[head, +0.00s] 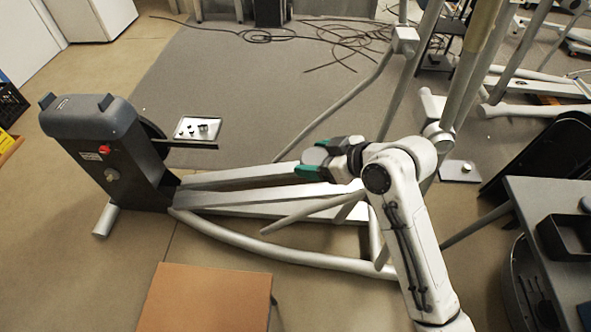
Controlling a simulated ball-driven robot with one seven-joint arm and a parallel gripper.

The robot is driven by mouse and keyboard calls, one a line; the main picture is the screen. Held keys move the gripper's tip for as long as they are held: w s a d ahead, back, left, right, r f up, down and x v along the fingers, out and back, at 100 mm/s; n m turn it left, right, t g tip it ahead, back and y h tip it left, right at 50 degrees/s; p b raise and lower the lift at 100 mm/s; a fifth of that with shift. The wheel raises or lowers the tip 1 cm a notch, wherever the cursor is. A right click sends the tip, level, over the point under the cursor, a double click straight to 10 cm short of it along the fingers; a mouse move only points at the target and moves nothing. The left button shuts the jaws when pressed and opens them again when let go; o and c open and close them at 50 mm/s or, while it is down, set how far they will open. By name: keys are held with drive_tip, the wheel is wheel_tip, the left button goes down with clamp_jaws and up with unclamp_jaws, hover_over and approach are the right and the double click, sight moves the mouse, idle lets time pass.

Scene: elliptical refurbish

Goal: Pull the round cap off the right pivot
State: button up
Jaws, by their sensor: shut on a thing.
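My gripper (311,157) reaches left over the elliptical's long silver rails, its green-tipped fingers apart around a grey rounded piece. This piece looks like the round cap (314,156), and the fingers are shut on it. Whether the cap touches anything behind or below it cannot be told from this view. The elliptical (130,150) has a dark grey housing at left and silver rails running right. A light-coloured joint on its upright (438,134) shows just right of my arm's wrist. My arm hides part of the frame there.
A small tray with dark small parts (186,124) sits beside the housing. A brown-topped table (205,298) stands in front. A dark table with a black bin (565,240) is at right. Cables lie on the grey mat behind.

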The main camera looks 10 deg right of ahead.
drive_tip(key=s+d+f+m+t+h, duration=0.1)
drive_tip(key=s+d, duration=0.3)
drive_tip(key=d, duration=0.5)
drive_tip(key=s+d+f+m+t+h+p, duration=0.1)
drive_tip(key=s+d+f+m+t, duration=0.1)
drive_tip(key=s+d, duration=0.3)
drive_tip(key=s+d+f+m+t+h+p, duration=0.1)
drive_tip(key=s+d, duration=0.4)
drive_tip(key=d, duration=0.8)
drive_tip(key=shift+d+f+m+t, duration=0.2)
drive_tip(key=shift+f+m+t, duration=0.2)
drive_tip(key=shift+m, duration=0.3)
